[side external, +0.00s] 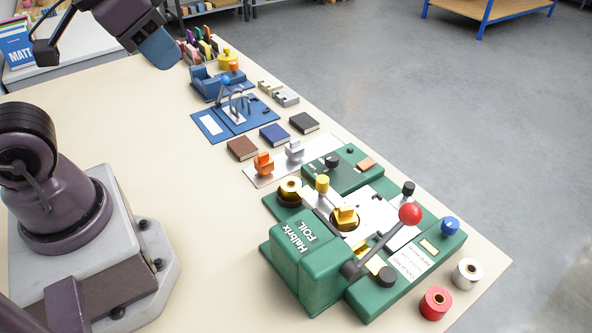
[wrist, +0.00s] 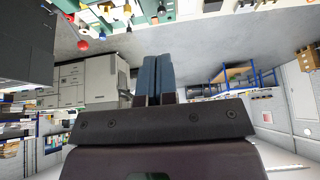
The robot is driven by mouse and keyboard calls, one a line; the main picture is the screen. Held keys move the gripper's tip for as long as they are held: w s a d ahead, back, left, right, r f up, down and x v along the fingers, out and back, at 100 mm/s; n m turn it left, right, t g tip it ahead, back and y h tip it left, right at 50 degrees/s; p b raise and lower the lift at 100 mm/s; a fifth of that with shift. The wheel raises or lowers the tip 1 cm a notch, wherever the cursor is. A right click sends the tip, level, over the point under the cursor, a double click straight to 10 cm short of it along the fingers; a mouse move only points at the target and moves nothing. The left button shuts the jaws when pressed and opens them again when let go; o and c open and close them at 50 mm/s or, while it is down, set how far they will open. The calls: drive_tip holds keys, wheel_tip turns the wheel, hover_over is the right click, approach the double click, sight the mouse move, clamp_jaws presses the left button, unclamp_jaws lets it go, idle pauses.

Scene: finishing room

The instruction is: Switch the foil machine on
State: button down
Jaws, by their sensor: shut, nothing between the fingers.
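The green foil machine (side external: 306,262), lettered "Halbrix FOIL", stands at the front right of the table in the side external view. It has a lever with a red ball (side external: 410,214), a blue knob (side external: 450,225), black knobs and an orange rocker-like piece (side external: 367,163) on its rear green part. I cannot tell which part is the power switch or its state. My gripper (side external: 165,50) is raised at the upper left, well away from the machine. In the wrist view its blue fingers (wrist: 155,75) are together and empty.
A blue fixture (side external: 236,117) stands further back. Red (side external: 436,303) and white (side external: 467,273) foil rolls stand by the front right edge. The table's left-middle (side external: 190,190) is clear.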

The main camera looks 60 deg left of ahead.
idle(0.3)
drive_tip(key=g, duration=0.2)
hover_over(372, 160)
drive_tip(key=s, duration=0.5)
wheel_tip(372, 160, down, 17)
drive_tip(key=shift+w, duration=0.1)
drive_tip(key=shift+f, duration=0.1)
drive_tip(key=x, duration=1.4)
drive_tip(key=shift+s, duration=0.25)
drive_tip(key=shift+f, duration=0.1)
